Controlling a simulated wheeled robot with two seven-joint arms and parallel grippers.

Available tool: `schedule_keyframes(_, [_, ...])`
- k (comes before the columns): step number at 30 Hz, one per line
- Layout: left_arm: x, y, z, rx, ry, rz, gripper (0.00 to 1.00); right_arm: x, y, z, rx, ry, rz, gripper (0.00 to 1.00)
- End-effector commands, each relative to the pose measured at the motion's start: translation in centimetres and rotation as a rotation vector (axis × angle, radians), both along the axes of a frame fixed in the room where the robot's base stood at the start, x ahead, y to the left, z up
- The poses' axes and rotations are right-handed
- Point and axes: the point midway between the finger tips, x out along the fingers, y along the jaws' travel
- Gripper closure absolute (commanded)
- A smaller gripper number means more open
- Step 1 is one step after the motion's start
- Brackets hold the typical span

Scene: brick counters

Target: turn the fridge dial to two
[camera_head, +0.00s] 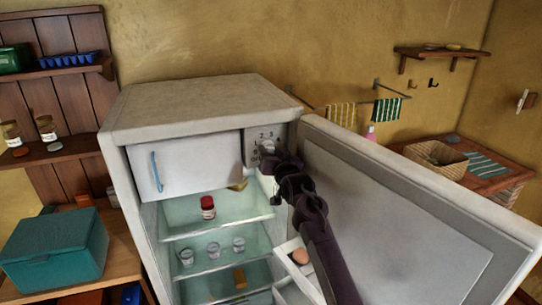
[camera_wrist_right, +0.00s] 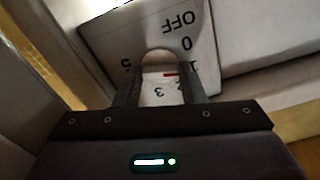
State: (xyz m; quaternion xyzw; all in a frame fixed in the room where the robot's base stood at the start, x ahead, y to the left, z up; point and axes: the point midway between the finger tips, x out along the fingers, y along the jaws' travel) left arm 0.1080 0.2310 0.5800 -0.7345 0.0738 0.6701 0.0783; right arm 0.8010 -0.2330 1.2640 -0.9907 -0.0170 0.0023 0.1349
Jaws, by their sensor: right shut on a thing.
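The fridge dial (camera_wrist_right: 158,58) is a small pale round knob on a numbered panel at the top right of the fridge's inside. In the right wrist view the panel (camera_wrist_right: 100,38) appears upside down, with OFF and several digits around the knob. My right gripper (camera_wrist_right: 160,80) is shut on the dial, one finger on each side. In the head view my right gripper (camera_head: 266,153) reaches the panel and hides the knob. My left gripper is not in view.
The fridge (camera_head: 190,125) stands open, its door (camera_head: 400,215) swung out to the right beside my right arm. A freezer flap (camera_head: 190,165) is left of the panel. Shelves below hold a red-lidded jar (camera_head: 208,208) and glasses. A teal box (camera_head: 55,250) stands left.

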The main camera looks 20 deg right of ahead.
Motion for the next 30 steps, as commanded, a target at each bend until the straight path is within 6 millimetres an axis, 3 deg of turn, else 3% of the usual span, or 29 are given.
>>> schedule_keyframes(18, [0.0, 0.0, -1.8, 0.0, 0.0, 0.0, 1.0, 0.0, 0.1, -0.1, 0.58, 0.021, 0.0, 0.86])
schedule_keyframes(30, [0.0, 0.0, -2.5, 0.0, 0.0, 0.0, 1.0, 0.0, 0.0, -0.1, 0.832, 0.03, -0.002, 0.86])
